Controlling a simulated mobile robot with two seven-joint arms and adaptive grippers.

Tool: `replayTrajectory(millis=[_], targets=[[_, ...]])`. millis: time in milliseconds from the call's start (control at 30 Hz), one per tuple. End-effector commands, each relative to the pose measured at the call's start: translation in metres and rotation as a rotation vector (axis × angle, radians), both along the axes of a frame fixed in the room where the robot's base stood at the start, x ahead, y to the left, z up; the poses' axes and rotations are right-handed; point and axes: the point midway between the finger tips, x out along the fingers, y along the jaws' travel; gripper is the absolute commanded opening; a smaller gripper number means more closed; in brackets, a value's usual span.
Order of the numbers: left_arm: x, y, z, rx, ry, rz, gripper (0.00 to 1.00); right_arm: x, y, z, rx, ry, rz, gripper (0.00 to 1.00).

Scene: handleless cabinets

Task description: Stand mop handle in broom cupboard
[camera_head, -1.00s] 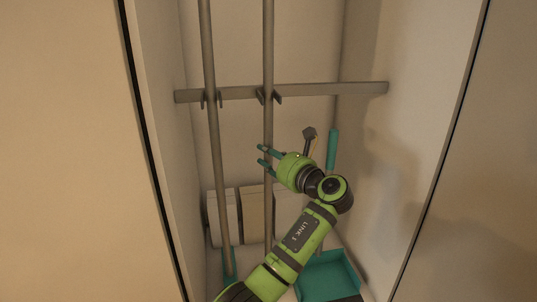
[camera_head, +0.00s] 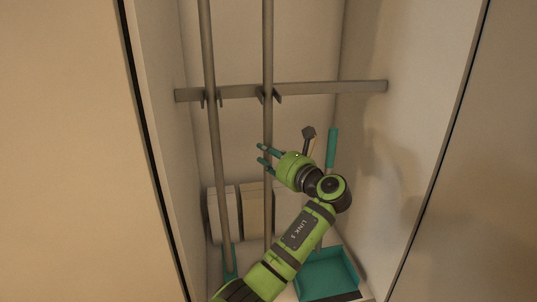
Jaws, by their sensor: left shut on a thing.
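The mop handle (camera_head: 268,200) is a long grey-brown pole standing nearly upright inside the cupboard (camera_head: 300,45). It runs up past a clip on the grey rail (camera_head: 320,89) and out of the top of the view. My left gripper (camera_head: 262,158) is shut on this handle below the rail, its teal fingers on either side of it. The handle's lower end is hidden behind my green arm. My right gripper is not in view.
A second pole (camera_head: 213,140) with a teal foot stands to the left in another rail clip. A teal dustpan (camera_head: 328,272), a teal-handled tool (camera_head: 331,148) and a dark-topped tool (camera_head: 308,133) are at the right. Pale boxes (camera_head: 222,212) stand at the back.

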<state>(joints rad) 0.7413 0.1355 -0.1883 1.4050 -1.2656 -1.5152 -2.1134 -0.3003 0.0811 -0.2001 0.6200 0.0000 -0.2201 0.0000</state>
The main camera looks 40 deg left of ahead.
Motion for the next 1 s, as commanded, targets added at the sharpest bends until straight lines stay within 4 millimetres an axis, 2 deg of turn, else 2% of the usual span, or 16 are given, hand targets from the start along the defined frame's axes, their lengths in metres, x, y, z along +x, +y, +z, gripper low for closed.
replayTrajectory(millis=[367,933,967,1000], targets=[[0.0,0.0,0.001,0.002,-0.003,0.0,0.0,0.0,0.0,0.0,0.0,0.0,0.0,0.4],[0.0,0.0,-0.011,0.003,-0.002,0.0,0.0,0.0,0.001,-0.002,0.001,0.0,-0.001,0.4],[0.0,0.0,-0.01,0.002,-0.003,0.0,0.41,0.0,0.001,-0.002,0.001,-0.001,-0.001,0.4],[0.0,0.0,-0.01,0.002,-0.003,0.0,0.57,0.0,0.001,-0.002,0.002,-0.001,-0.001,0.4]])
